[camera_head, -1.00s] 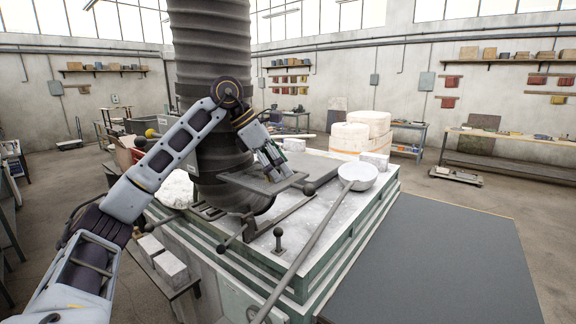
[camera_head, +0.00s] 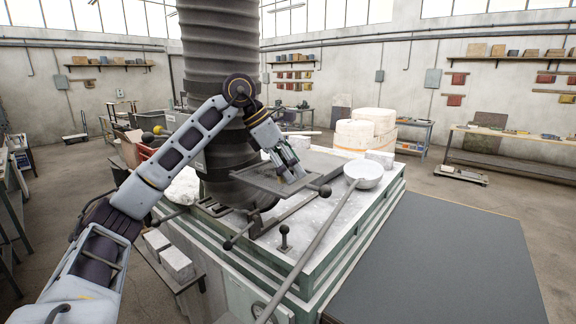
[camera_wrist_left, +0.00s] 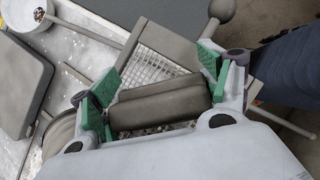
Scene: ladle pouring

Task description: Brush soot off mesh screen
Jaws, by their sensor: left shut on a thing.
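My left gripper (camera_head: 291,174) is over the framed mesh screen (camera_head: 252,178), which juts out in front of the dark ribbed duct. In the left wrist view its green-padded fingers are shut on the grey body of the brush (camera_wrist_left: 160,104). A little of the speckled bristle side shows under the body. The mesh (camera_wrist_left: 150,68) shows as a light grid in a grey frame just beyond the brush. Whether the bristles touch the mesh is hidden by the brush body. My right gripper is in neither view.
A dark ball knob (camera_head: 325,191) stands at the screen's right end. A long-handled ladle (camera_head: 364,172) lies on the furnace top (camera_head: 318,212), its handle running toward the front. Pale bricks (camera_head: 176,263) sit on a low stand at the front left.

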